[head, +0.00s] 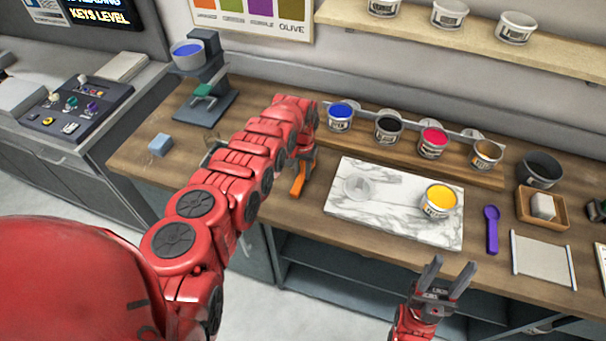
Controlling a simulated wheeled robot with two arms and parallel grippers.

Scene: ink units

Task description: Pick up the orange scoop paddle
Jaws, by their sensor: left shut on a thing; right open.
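The orange scoop paddle (299,179) shows beside my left forearm, with its handle pointing down toward the table's front. Its upper end is hidden by my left gripper (306,157). My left gripper is mostly covered by its own arm and is shut on the paddle. I cannot tell whether the paddle touches the wooden table (310,215). My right gripper (443,268) is open and empty, in front of the table's front edge, below the marble slab.
A marble slab (385,218) holds an open yellow tub (439,202) and a clear round dish (357,188). Several ink tubs stand in a rack behind it. A purple scoop paddle (492,230) lies to the right. A blue block (160,144) sits at left.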

